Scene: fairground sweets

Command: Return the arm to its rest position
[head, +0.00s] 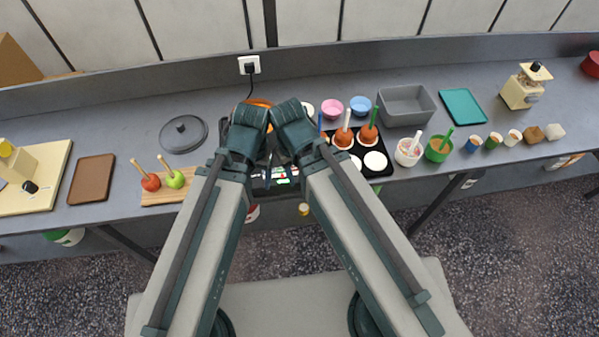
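My two arms reach forward from the bottom of the head view to the middle of the counter. My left gripper (262,155) and my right gripper (280,155) are close together at the near side of the counter, below the dark green wrists. The wrists and arm links hide most of both grippers, so I cannot tell whether the fingers are open or shut. No held object can be made out.
A black tray (385,141) with coated apples on sticks stands right of the wrists. A wooden board (157,197) with a red apple (151,182) and a green apple (175,179) lies left. A grey bin (407,105) and several small cups stand farther right.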

